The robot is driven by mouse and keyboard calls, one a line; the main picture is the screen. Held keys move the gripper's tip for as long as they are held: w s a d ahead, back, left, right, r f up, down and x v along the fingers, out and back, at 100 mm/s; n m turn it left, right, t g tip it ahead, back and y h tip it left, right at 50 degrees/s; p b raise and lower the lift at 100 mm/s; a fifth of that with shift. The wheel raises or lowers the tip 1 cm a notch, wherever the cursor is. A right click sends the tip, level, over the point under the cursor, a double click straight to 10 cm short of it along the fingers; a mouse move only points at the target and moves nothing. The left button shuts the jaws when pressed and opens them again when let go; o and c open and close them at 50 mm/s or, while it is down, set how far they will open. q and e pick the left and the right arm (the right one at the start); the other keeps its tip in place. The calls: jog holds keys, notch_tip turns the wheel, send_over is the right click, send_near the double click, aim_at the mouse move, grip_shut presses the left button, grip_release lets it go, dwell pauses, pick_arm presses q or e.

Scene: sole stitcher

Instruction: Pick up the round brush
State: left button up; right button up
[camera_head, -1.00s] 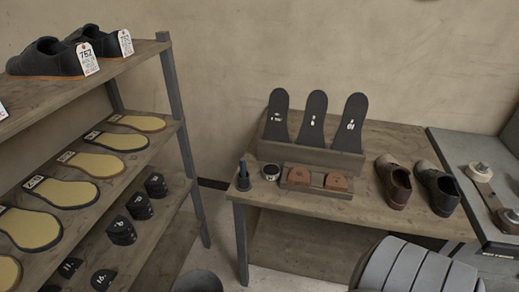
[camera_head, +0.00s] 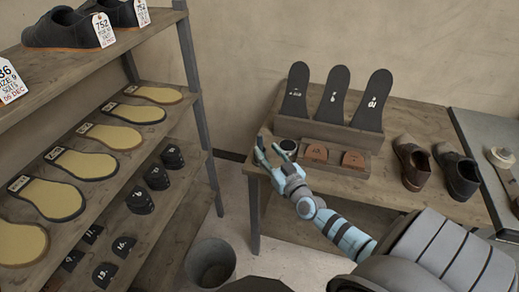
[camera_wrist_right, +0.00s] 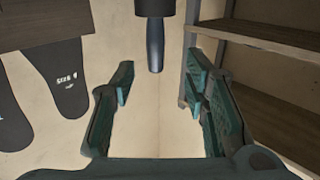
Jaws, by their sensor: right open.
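The round brush (camera_wrist_right: 154,48) shows in the right wrist view at the top centre. It has a dark, wide base and a slim blue-grey handle that points down the picture. My right gripper (camera_wrist_right: 161,84) is open, its two teal fingers standing to either side of the handle's line. The handle tip lies between the fingers in this picture; no contact shows. In the head view my right gripper (camera_head: 271,146) is over the front left corner of the wooden table (camera_head: 408,205) and hides the brush. My left gripper is out of view.
A small round tin (camera_head: 288,146) is close beside my right gripper. Shoes (camera_head: 413,162) are further right. A shelf unit (camera_head: 190,90) is left, with a bin (camera_head: 211,262) below.

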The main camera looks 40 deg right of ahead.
aim_at(261, 140)
jog(key=w, duration=0.2)
jog(key=w+d+b, duration=0.1)
jog(key=w, duration=0.1)
jog(key=w+b, duration=0.1)
jog(key=w, duration=0.1)
jog(key=shift+w+d+r, duration=0.2)
jog(key=shift+d+r, duration=0.15)
jog(key=shift+w, duration=0.2)
jog(key=shift+s+r, duration=0.1)
grip_shut()
